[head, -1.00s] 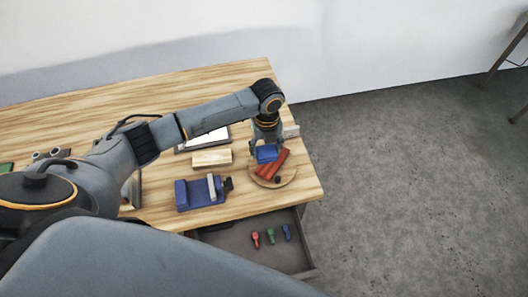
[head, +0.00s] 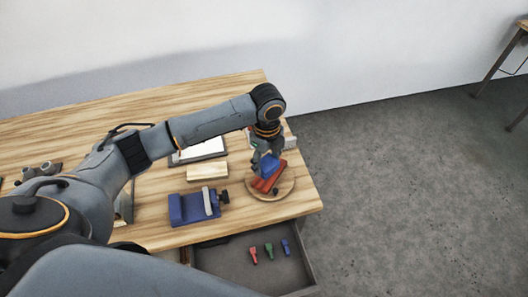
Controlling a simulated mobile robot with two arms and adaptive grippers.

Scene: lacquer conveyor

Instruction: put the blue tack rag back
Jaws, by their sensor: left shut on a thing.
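The blue tack rag (head: 269,164) is a small blue block-like piece at the right end of the workbench. My left gripper (head: 267,157) points down from above and is shut on it. The rag is over or against red pieces (head: 268,181) on a round wooden board (head: 285,190); I cannot tell whether it touches them. The fingertips are partly hidden by the rag. My right gripper is not in view.
A blue vise (head: 187,209) and a pale wood block (head: 207,171) lie left of the round board. An open drawer (head: 225,262) below holds small red, green and blue items. The bench's right edge is close to the board.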

